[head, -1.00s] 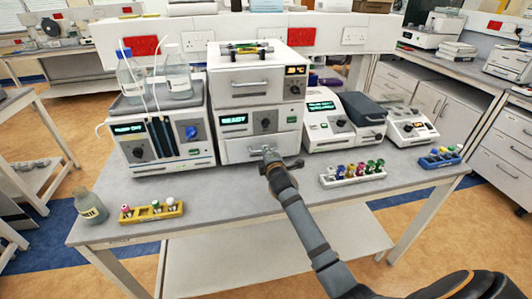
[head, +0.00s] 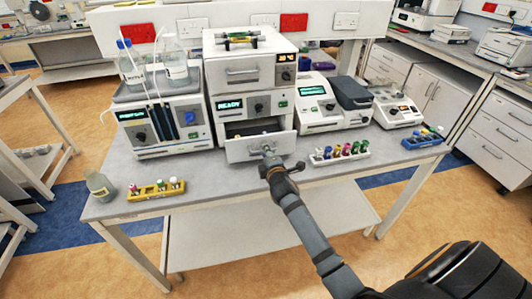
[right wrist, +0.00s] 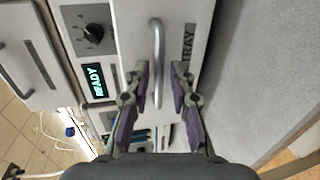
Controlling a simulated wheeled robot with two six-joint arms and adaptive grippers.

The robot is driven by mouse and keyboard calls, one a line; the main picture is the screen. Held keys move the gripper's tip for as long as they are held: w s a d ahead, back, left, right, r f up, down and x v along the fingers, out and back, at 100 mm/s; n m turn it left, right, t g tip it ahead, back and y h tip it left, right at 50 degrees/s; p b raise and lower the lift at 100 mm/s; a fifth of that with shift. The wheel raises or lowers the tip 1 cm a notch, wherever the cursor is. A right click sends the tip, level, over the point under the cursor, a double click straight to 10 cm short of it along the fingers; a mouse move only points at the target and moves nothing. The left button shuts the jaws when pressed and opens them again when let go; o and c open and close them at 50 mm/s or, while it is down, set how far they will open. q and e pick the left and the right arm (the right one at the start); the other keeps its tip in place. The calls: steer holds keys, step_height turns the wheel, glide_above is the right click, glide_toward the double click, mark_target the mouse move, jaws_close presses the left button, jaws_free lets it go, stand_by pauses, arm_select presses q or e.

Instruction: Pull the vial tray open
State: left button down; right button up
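The vial tray (head: 238,151) is the bottom drawer of the white READY instrument (head: 232,105). It stands pulled out, with a dark opening and small items partly visible behind its front. In the right wrist view, the tray front (right wrist: 135,25) carries a TRAY label and a metal bar handle (right wrist: 157,45). My right gripper (head: 269,158) is at the handle. In the right wrist view its fingers (right wrist: 160,75) stand on either side of the bar, with a visible gap to each side. My left gripper is not in view.
A pump unit with bottles (head: 160,120) stands left of the instrument, and another analyser (head: 318,110) stands right. A yellow vial rack (head: 150,194) and a bottle (head: 101,186) are at the front left. A white vial rack (head: 340,157) sits right of the open tray.

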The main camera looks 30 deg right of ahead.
steer(key=shift+s, duration=0.1)
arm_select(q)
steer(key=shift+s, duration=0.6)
arm_select(e)
steer(key=v, duration=1.2)
steer(key=s+f+m+g+y, duration=0.1)
steer(key=s+f+m+g, duration=0.25)
steer(key=f, duration=1.15)
steer(key=s+f+m+g+y, duration=0.1)
steer(key=s+f+m+g, duration=0.2)
steer(key=f, duration=1.3)
steer(key=s+f+m+g, duration=0.4)
steer(key=s+f, duration=1.2)
steer(key=s+f+m+g, duration=0.1)
steer(key=s+f, duration=0.1)
steer(key=s, duration=0.4)
steer(key=s+f+m+g, duration=0.1)
steer(key=s+f+m, duration=0.1)
steer(key=s, duration=0.4)
steer(key=s+f+m+g, duration=0.1)
steer(key=s+f, duration=0.2)
steer(key=s, duration=0.3)
steer(key=shift+s+d+f+m+g+y, duration=0.25)
steer(key=shift+s+d+m+y, duration=0.1)
steer(key=shift+d+y, duration=0.05)
